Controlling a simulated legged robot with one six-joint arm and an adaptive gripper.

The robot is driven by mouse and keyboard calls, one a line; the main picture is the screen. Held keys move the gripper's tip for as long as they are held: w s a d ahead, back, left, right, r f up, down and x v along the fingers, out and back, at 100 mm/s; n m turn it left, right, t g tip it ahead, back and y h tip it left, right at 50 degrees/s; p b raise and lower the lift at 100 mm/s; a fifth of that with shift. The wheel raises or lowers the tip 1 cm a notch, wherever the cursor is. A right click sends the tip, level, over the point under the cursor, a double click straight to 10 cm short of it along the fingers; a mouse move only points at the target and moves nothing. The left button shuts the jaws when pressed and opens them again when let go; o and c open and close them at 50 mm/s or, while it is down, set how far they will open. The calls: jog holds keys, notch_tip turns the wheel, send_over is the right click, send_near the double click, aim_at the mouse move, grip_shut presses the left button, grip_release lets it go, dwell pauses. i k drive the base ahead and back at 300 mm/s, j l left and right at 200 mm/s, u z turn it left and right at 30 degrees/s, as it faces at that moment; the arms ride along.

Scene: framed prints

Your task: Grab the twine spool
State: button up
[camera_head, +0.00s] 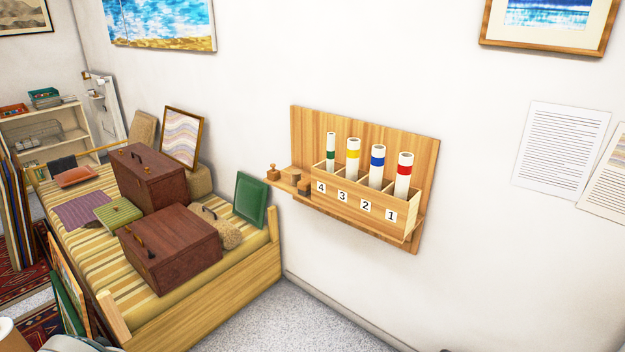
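I cannot pick out the twine spool for certain. A tan, rough-textured rounded thing (229,236) lies on the striped daybed (185,290), at the right side of the front brown case (170,247); it could be twine, but its shape is partly hidden. A cream and tan rounded thing (6,328) is cut off at the lower left edge; I cannot tell what it is. My gripper is not in view.
A second brown case (148,176), a green panel (250,200) and a framed print (182,139) crowd the daybed. A wooden wall rack (418,152) holds banded tubes in numbered slots. Grey floor (290,325) is clear right of the daybed.

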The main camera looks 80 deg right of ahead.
aim_at(296, 173)
jog(key=k+z, duration=0.1)
jog(key=z, duration=0.35)
jog(key=k+l+z, duration=0.1)
jog(key=z, duration=0.35)
jog(key=k+l+z, duration=0.1)
jog(key=z, duration=0.4)
jog(key=j+z, duration=0.15)
jog(key=z, duration=0.2)
jog(key=i+j+z, duration=0.15)
jog(key=z, duration=0.25)
jog(key=j+z, duration=0.2)
jog(key=z, duration=0.15)
jog(key=i+l+z, duration=0.1)
jog(key=i, duration=0.25)
jog(key=i+z, duration=0.1)
jog(key=i, duration=0.75)
jog(key=i+j, duration=0.2)
jog(key=i, duration=0.65)
jog(key=i+j+z, duration=0.1)
jog(key=i+j, duration=0.2)
jog(key=i, duration=0.05)
